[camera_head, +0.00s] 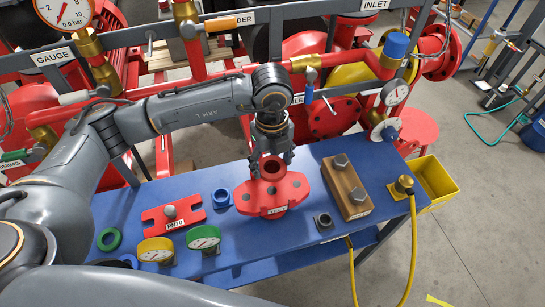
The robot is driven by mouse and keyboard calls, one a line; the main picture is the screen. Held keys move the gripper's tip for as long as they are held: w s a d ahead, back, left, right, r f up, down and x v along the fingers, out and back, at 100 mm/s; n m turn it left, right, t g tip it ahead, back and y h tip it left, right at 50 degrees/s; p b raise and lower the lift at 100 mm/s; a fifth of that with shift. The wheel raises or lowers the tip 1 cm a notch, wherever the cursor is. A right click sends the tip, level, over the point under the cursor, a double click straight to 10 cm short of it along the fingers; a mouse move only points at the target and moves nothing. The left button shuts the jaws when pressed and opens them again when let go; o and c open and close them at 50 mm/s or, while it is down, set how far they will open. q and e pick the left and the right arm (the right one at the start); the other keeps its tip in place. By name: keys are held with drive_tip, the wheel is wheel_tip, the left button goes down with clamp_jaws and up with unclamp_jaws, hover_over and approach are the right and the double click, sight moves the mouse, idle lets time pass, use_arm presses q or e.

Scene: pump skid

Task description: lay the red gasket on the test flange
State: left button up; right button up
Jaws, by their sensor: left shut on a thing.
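My left gripper (271,158) comes down over the middle of the bench, shut on the red gasket (271,168). The gasket shows as a red ring between the fingertips, partly hidden by them. The red test flange (283,208), with a wide base and a label on its front, stands on the blue bench right under the gripper. Gasket and flange are the same red, so I cannot tell whether they touch. My right gripper is not in view.
Red pipework (210,62) stands behind. A yellow bin (435,180) is at right.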

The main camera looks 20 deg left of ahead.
use_arm(q)
drive_tip(key=b, duration=0.3)
hover_over(272, 190)
drive_tip(key=shift+f, duration=2.85)
drive_tip(key=shift+b, duration=0.3)
drive_tip(key=shift+f+b, duration=2)
drive_tip(key=shift+f, duration=0.2)
drive_tip(key=o, duration=1.2)
drive_tip(key=shift+r, duration=0.1)
